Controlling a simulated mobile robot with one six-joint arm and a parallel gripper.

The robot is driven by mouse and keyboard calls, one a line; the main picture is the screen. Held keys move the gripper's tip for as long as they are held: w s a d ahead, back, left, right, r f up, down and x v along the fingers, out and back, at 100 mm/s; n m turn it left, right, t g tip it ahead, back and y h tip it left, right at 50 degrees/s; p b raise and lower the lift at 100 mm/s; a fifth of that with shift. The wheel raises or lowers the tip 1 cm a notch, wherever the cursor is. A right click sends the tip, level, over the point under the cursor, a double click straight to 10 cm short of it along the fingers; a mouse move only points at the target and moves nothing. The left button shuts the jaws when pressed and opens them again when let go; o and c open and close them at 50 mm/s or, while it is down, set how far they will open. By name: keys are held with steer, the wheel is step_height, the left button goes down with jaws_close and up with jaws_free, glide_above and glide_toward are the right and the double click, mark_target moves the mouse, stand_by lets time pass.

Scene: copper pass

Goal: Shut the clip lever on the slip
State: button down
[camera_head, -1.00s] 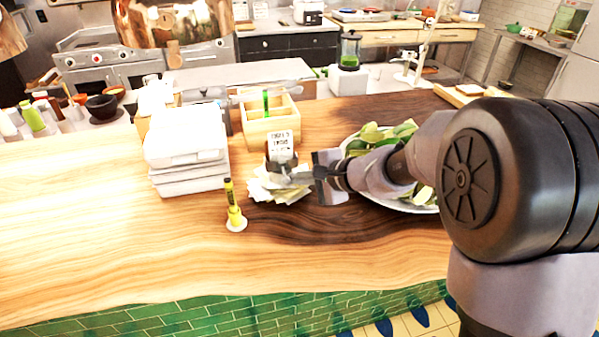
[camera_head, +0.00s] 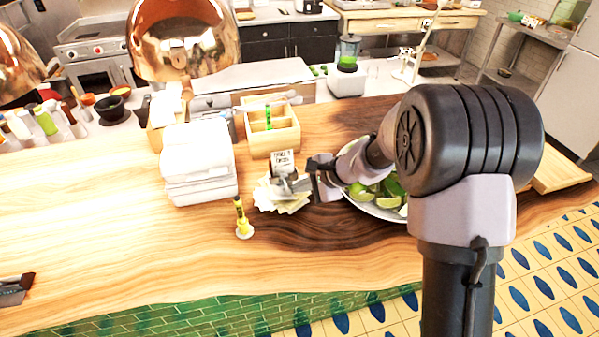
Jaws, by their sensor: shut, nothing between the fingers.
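A paper slip (camera_head: 283,158) with dark print stands upright near the middle of the wooden counter, above a fanned pile of pale papers (camera_head: 290,206). The clip and its lever are too small and too covered by my gripper to make out. My gripper (camera_head: 292,186) is shut and empty. Its fingertips reach left to the slip's lower part, over the papers. I cannot tell whether they touch the slip or the clip.
A stack of white boxes (camera_head: 198,185) stands left of the slip, and a wooden divided box (camera_head: 272,147) behind it. A yellow marker in a holder (camera_head: 243,225) stands in front. A plate of limes (camera_head: 385,211) sits under my arm. The front left counter is mostly clear.

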steer(key=shift+w+a+r+m+g+h+p, duration=0.15)
steer(key=shift+r+g+p, duration=0.35)
steer(key=shift+p, duration=1.05)
steer(key=shift+d+r+m+g+h+p, duration=0.2)
steer(key=shift+r+g+p, duration=0.25)
steer(key=shift+p, duration=1.05)
steer(key=shift+f+b, duration=0.5)
steer(key=shift+w+r+p, duration=0.15)
steer(key=shift+r+p, duration=0.3)
steer(key=shift+r, duration=0.4)
steer(key=shift+r, duration=0.1)
steer(key=p+v, duration=0.5)
steer(key=v, duration=0.5)
steer(key=shift+w, duration=0.3)
